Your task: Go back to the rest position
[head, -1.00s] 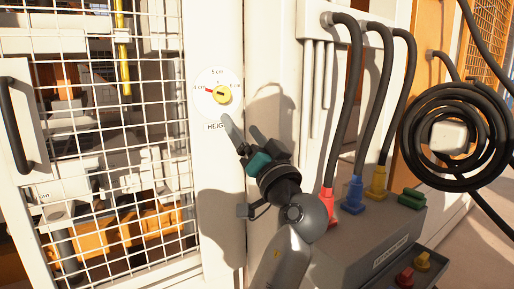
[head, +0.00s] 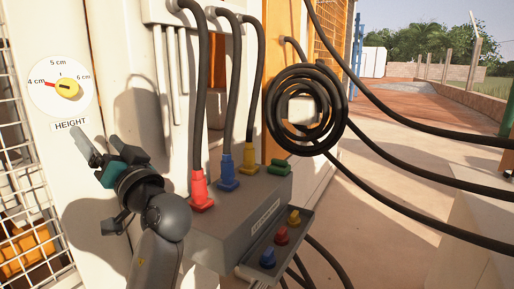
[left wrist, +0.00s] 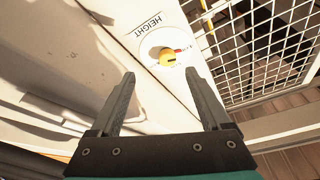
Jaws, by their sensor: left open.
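My left gripper (head: 97,140) is open and empty in front of the white panel, below the height dial. The left wrist view shows its two dark fingers (left wrist: 160,74) spread apart with nothing between them. The round white height dial (head: 46,98) has a yellow knob (head: 68,87) and a red mark pointing toward 4 cm. The knob (left wrist: 168,57) also shows beyond the fingertips in the left wrist view, apart from them. My right gripper is in neither view.
A grey connector box (head: 226,233) with red, blue and yellow plugs stands right of my left arm. A black cable coil (head: 334,112) hangs behind it, and loose cables cross the right side. A wire mesh guard (left wrist: 266,45) borders the dial panel. Open paved ground lies farther right.

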